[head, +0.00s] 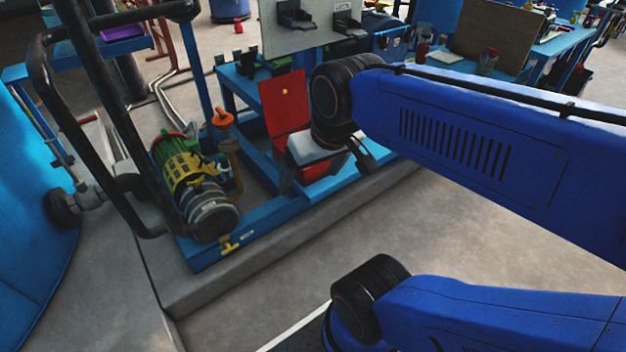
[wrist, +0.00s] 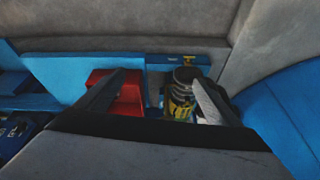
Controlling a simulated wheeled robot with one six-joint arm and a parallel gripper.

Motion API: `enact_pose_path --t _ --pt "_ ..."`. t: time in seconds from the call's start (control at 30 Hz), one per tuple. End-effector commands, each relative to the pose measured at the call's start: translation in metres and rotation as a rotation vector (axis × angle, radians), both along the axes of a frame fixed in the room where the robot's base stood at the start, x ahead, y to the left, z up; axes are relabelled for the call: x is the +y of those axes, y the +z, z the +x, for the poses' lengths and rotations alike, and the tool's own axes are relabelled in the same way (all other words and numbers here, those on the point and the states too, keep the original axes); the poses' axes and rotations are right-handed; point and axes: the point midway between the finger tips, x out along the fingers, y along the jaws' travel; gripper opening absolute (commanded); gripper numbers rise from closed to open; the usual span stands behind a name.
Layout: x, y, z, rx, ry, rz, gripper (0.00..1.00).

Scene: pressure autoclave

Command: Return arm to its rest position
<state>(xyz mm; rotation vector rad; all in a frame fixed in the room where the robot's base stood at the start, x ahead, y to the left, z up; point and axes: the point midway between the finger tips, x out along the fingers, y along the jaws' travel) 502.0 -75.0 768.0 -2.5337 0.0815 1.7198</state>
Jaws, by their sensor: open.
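My gripper (head: 328,172) is in the middle of the head view, beyond the end of my blue arm (head: 470,140), which reaches in from the right. The gripper hangs over the blue frame in front of a red box. In the wrist view my gripper (wrist: 158,79) shows two dark fingers spread wide apart with nothing between them. The left finger overlaps the red box and the right finger overlaps the pump in that view. Whether the fingers touch anything below cannot be told.
The red box (head: 284,103) and a green and yellow pump (head: 185,170) sit on the blue frame (head: 225,250) on a concrete plinth. Black bent pipes (head: 105,100) rise at left, beside a blue vessel (head: 30,210). A workbench (head: 560,45) stands at the back right.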

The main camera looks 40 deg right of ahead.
Motion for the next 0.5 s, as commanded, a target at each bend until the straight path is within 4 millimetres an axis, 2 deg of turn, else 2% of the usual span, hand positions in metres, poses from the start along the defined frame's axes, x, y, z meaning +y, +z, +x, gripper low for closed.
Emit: enact_pose_path --t 0.17,0.5 --pt "0.0044 -0.0059 -0.0118 -0.033 0.082 -0.035 0.87" --pt "0.0048 -0.0065 -0.0128 -0.037 0.092 -0.039 0.87"
